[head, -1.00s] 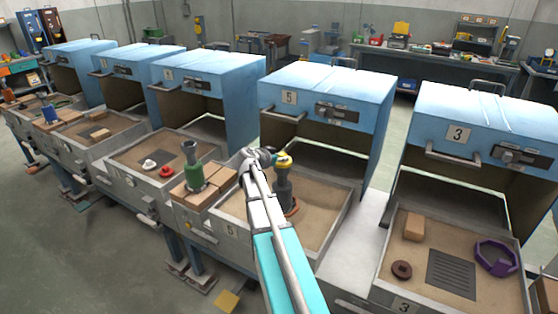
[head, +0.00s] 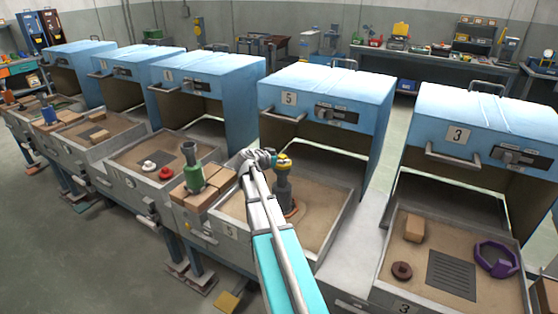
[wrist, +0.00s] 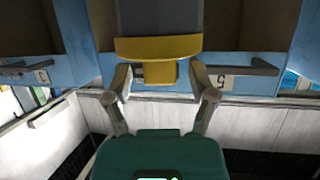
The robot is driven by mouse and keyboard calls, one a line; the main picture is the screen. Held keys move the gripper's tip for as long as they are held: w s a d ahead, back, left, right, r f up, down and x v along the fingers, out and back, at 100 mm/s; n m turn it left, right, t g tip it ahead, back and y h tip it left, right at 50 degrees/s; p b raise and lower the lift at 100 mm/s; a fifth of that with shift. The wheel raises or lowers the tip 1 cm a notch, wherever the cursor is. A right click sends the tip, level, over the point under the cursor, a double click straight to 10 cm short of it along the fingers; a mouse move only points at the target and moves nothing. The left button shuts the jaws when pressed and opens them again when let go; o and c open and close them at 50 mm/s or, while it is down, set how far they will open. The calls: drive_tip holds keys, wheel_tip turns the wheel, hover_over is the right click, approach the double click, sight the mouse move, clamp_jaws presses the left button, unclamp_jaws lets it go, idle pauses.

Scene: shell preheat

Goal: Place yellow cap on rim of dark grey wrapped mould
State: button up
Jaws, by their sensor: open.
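The yellow cap (head: 284,161) sits on the top rim of the dark grey wrapped mould (head: 284,188), which stands upright in the tray of oven 5. In the wrist view the cap's wide yellow band (wrist: 158,47) meets the dark grey mould (wrist: 158,17), and its small knob (wrist: 159,74) points toward me. My gripper (wrist: 160,76) is open, with one finger on each side of the knob and visible gaps between. In the head view my gripper (head: 268,158) is just left of the cap. The mould's lower part is partly hidden by my arm.
A green mould (head: 193,169) stands on tan bricks (head: 204,186) to the left. Oven 5's blue hood (head: 325,85) rises behind the mould. Oven 3's tray at right holds a purple ring (head: 496,257), a tan block and a brown ring. Sand right of the mould is clear.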

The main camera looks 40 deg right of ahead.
drive_tip(key=p+v, duration=0.4)
drive_tip(key=v, duration=0.8)
drive_tip(key=shift+r+p, duration=0.2)
drive_tip(key=shift+p, duration=0.15)
drive_tip(key=s+a+f+n+g+y, duration=0.1)
drive_tip(key=s+a+f+n+y, duration=0.2)
drive_tip(key=a, duration=0.7)
drive_tip(key=s+a+f+n+g+y, duration=0.1)
drive_tip(key=s+a+f+n+y, duration=0.3)
drive_tip(key=a, duration=0.7)
drive_tip(key=s+a+f+n+y, duration=0.4)
drive_tip(key=s+a+n+y, duration=0.2)
drive_tip(key=a, duration=0.5)
drive_tip(key=s+n, duration=0.1)
drive_tip(key=n, duration=0.1)
drive_tip(key=shift+f+n+g, duration=0.25)
drive_tip(key=shift+n+g, duration=0.05)
drive_tip(key=shift+g, duration=0.1)
drive_tip(key=shift+s+d, duration=0.1)
